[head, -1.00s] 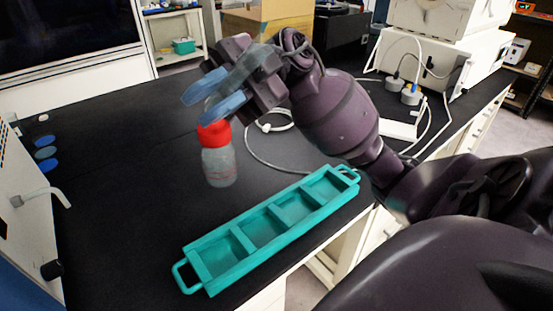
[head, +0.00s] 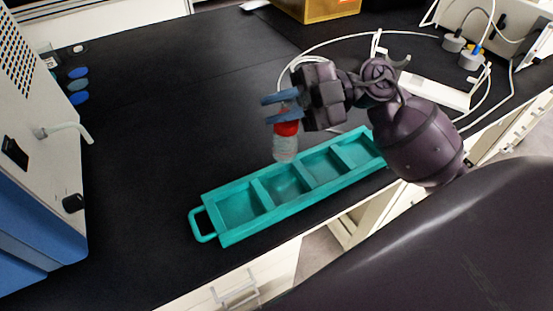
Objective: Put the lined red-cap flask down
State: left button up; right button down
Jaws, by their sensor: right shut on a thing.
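The red-cap flask (head: 286,147) has a clear, whitish body and a red cap, and hangs roughly upright. My right gripper (head: 281,106) is shut on it at the cap, with its blue fingers at the top. The flask's lower end shows against the back edge of the teal rack (head: 231,238), near its middle compartments. I cannot tell whether the flask touches the rack or the bench. The rack's compartments that show are empty. My right arm covers the rack's right end. My left gripper is not in view.
The black bench top (head: 165,130) is clear left of and behind the rack. A white and blue machine (head: 30,150) with a spout and black knob stands at the left. A white cable loops behind my right gripper. The bench's front edge runs close to the rack.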

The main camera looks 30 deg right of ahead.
notch_tip(320, 180, down, 12)
jog(key=b, duration=0.3)
jog(key=shift+f, duration=0.3)
jog(key=c, duration=1.1)
grip_release()
jog(key=d, duration=0.4)
jog(key=s+d, duration=0.1)
jog(key=d, duration=0.3)
jog(key=s+d, duration=0.1)
jog(key=d, duration=0.3)
jog(key=shift+r+p, duration=0.2)
jog(key=shift+p, duration=0.1)
